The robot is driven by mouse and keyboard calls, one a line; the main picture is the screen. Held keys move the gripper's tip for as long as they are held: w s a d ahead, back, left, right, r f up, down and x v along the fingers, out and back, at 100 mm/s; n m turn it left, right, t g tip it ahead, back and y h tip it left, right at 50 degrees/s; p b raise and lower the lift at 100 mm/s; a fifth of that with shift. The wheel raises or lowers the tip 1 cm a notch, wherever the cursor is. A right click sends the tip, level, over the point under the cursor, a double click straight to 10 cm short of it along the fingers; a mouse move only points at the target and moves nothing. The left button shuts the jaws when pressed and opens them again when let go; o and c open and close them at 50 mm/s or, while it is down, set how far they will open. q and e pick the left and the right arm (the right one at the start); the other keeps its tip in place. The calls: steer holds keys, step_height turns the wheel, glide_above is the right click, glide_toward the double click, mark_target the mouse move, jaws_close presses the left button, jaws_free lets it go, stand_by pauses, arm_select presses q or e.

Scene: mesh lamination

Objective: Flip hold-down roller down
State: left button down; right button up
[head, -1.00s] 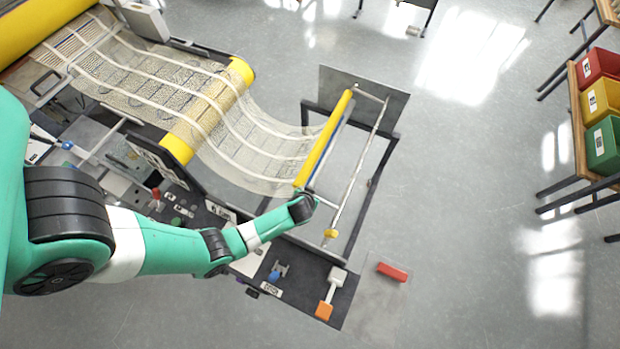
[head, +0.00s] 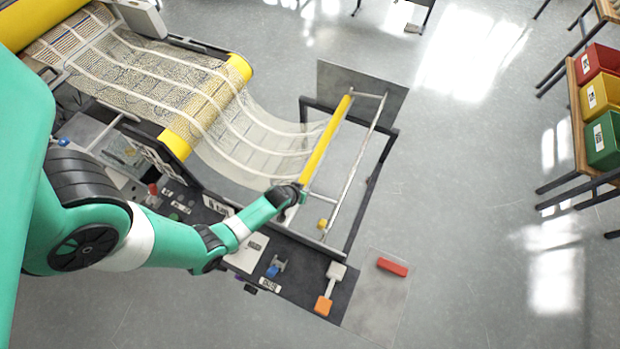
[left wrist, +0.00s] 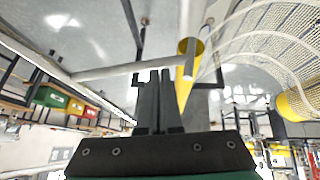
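A long yellow roller (head: 325,143) and a thin silver bar (head: 357,158) run along the end frame, joined by cross links; which one is the hold-down roller I cannot tell for sure. A small yellow knob (head: 322,223) sits near the bar's near end. My left gripper (head: 299,196) is at the near end of the yellow roller. In the left wrist view its fingers (left wrist: 160,75) are close together with nothing seen between them. The tips are near a grey bar (left wrist: 115,70) and the yellow roller's end (left wrist: 188,52); I cannot tell whether they touch. My right gripper is not in view.
Patterned mesh (head: 265,145) hangs from the machine's yellow drum (head: 177,143) to the frame. A dark panel with an orange-ended lever (head: 324,305) lies nearer. A red block (head: 392,267) is to its right. Coloured bins stand at far right; the floor between is clear.

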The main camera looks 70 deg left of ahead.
arm_select(q)
steer(key=shift+f+b, duration=0.75)
steer(key=shift+f, duration=0.3)
steer(key=s+r+p, duration=0.6)
steer(key=r, duration=0.5)
steer(key=shift+s+d+r, duration=0.2)
steer(key=shift+s+d, duration=0.05)
steer(key=shift+d, duration=0.1)
